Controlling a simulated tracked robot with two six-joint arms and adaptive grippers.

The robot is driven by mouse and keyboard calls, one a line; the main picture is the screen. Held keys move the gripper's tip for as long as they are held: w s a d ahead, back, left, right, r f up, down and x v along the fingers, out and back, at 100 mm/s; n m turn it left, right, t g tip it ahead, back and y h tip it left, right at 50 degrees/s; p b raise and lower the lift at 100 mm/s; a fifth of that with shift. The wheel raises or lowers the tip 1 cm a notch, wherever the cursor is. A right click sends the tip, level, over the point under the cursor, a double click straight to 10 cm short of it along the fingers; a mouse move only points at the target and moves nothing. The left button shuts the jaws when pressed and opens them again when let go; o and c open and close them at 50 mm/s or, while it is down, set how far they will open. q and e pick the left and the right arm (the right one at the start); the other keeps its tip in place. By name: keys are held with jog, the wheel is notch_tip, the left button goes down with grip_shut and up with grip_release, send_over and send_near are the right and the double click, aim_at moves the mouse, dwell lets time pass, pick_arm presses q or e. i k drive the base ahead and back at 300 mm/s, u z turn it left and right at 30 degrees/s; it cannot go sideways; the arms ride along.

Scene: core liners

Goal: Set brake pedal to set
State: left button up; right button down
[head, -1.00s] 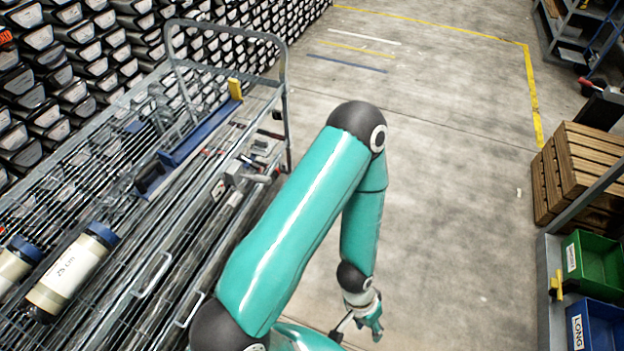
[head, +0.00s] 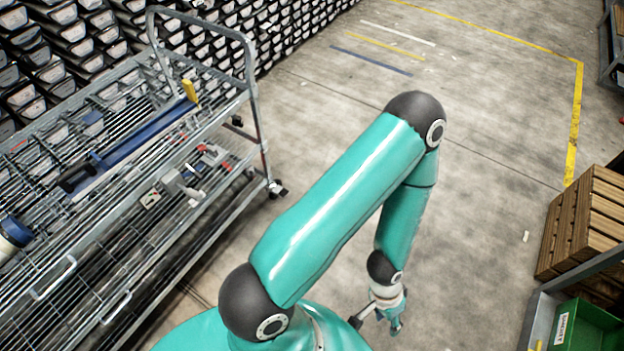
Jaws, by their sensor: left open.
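The wheeled wire-shelf cart (head: 262,150) stands on the left. At its far right corner a caster (head: 277,188) touches the floor; a brake pedal there is too small to make out, and I cannot tell its position. Another dark caster (head: 237,121) shows farther back. My left gripper (head: 376,320) hangs low over the floor at the lower middle, to the right of the cart and apart from it. It is open, with nothing seen between its fingers. My right gripper is out of view.
Grey floor lies clear beyond and right of the cart. Wooden crates (head: 590,220) and a green bin (head: 590,330) stand at the right. A blue tool with a yellow end (head: 130,140) lies on the cart. Core trays (head: 60,75) fill the wall behind.

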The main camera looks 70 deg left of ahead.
aim_at(282, 192)
jog(key=z, duration=0.05)
jog(key=i, duration=1.55)
jog(key=u, duration=2.9)
jog(key=i, duration=0.2)
jog(key=u, duration=1.65)
jog(key=i, duration=0.9)
jog(key=z, duration=0.05)
